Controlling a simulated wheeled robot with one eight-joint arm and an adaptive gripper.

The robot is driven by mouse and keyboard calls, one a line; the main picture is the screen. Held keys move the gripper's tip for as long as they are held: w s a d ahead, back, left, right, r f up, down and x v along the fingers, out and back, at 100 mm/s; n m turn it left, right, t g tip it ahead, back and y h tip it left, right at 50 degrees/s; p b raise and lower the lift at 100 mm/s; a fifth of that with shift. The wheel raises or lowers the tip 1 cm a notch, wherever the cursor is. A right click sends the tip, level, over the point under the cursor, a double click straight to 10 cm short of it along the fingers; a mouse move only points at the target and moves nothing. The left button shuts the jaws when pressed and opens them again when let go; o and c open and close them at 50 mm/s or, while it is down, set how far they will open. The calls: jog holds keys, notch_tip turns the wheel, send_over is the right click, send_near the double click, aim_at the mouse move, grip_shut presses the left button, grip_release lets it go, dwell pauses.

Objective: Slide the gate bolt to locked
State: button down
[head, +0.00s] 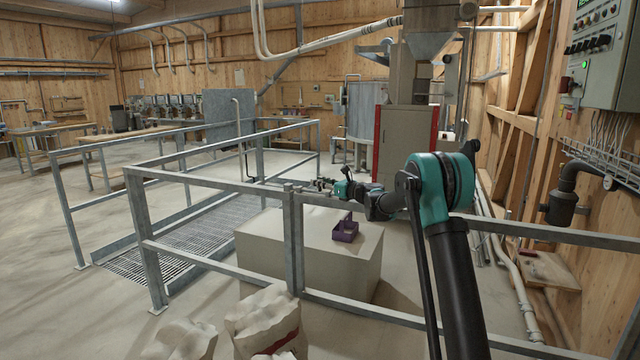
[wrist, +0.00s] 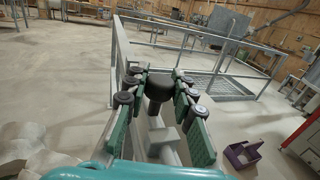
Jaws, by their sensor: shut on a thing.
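My gripper (head: 322,184) reaches over the grey metal railing to the gate post. In the wrist view its green fingers (wrist: 158,78) are closed around a dark round knob of the gate bolt (wrist: 158,88). Below the knob, grey metal parts of the bolt or its bracket show between the fingers. In the head view the bolt is tiny and mostly hidden by my gripper near the top of the post (head: 293,235). I cannot tell how far along its travel the bolt sits.
A purple open bin (head: 345,232) stands on a pale block (head: 265,245) behind the railing. A floor grate (head: 165,250) lies inside the railed walkway to the left. Pale sacks (head: 265,320) lie in front of the railing. A control cabinet (head: 605,60) hangs at the right.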

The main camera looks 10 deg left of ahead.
jog(key=shift+a, duration=0.1)
jog(key=shift+w+a, duration=0.25)
jog(key=shift+a, duration=0.6)
jog(key=shift+w+a, duration=0.2)
jog(key=shift+a, duration=0.6)
jog(key=shift+w+a, duration=0.25)
jog(key=shift+a, duration=0.6)
jog(key=c, duration=1.2)
grip_release()
jog(key=shift+a, duration=0.1)
jog(key=shift+s+d, duration=0.2)
jog(key=shift+d, duration=0.3)
jog(key=v, duration=1.1)
jog(key=shift+s+a, duration=0.1)
